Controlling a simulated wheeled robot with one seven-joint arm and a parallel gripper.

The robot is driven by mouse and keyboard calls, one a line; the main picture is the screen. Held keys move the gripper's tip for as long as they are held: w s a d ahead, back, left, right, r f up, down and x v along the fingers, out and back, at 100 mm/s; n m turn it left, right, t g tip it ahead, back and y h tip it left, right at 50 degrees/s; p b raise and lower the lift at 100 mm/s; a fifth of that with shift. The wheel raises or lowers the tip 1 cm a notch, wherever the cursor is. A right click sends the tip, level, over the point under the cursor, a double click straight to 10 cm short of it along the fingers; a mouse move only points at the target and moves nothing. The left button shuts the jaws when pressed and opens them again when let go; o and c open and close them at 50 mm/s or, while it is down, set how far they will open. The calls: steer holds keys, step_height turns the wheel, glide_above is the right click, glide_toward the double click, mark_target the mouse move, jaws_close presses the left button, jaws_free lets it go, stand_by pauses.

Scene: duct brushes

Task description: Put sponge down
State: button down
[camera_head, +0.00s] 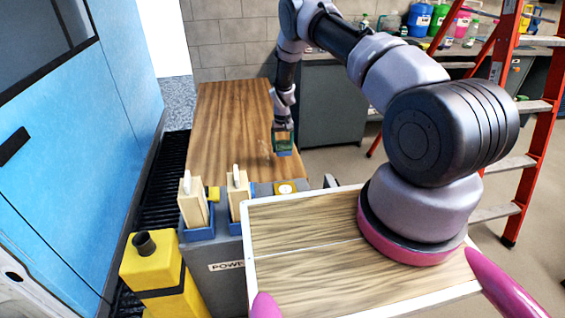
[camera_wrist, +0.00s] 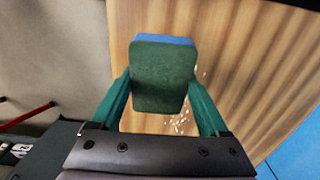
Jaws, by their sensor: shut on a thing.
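The sponge (camera_wrist: 162,78) has a dark green face and a blue layer at its far edge. In the wrist view my gripper (camera_wrist: 160,100) is shut on it, with one green finger on each side. In the head view my gripper (camera_head: 283,143) hangs at the right edge of the wooden table, and the sponge (camera_head: 284,153) shows small and bluish at its tip. I cannot tell whether the sponge touches the tabletop (camera_head: 222,120). Pale crumbs (camera_wrist: 182,119) lie on the wood beside the sponge.
Two wooden-handled brushes (camera_head: 193,200) (camera_head: 238,192) stand in blue holders on a grey unit in front of the table. A yellow container (camera_head: 153,272) is at the lower left. A blue panel (camera_head: 100,130) borders the left. A red ladder (camera_head: 505,120) stands right. The table's left part is clear.

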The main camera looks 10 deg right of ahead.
mark_target(284, 145)
step_height(284, 145, down, 7)
steer(key=shift+r, duration=0.1)
steer(key=shift+f, duration=0.2)
jaws_free()
stand_by(0.3)
steer(key=r, duration=1)
steer(key=shift+s+d+r, duration=0.15)
steer(key=shift+d+r, duration=0.1)
steer(key=shift+r, duration=0.15)
